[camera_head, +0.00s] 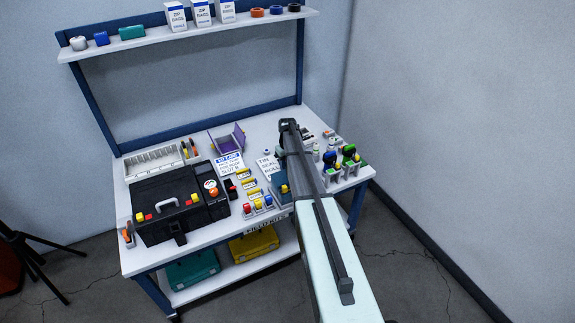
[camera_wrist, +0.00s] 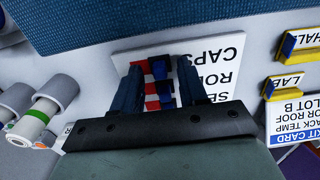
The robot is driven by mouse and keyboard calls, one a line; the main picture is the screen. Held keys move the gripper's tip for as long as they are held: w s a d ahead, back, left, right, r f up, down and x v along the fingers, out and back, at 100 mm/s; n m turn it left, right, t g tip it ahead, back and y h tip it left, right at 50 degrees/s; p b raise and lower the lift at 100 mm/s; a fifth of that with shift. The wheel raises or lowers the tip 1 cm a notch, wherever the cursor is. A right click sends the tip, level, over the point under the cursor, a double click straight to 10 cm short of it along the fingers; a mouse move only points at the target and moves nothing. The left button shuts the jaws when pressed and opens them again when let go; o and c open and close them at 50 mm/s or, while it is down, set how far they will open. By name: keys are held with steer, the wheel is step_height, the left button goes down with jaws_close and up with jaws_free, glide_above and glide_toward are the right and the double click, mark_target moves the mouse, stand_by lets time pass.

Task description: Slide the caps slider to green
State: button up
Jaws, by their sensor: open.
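The white card (camera_wrist: 228,50) with upside-down lettering, CAPS on its topmost row, lies under my gripper in the wrist view. Dark blue slider knobs sit in rows on it, with red patches beside them. The caps slider (camera_wrist: 161,68) appears to be the top knob, between my gripper's fingers (camera_wrist: 160,66). The fingers are apart, one on each side; I cannot tell if either touches it. No green shows on the track; the fingers hide part of it. In the head view the card (camera_head: 267,168) is partly covered by my arm, and my fingertips are not clear.
A blue box (camera_wrist: 150,22) stands close beside the card. A black case (camera_head: 178,205) and a purple bin (camera_head: 228,140) share the bench (camera_head: 200,240).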

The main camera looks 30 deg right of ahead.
jaws_close()
stand_by(0.5)
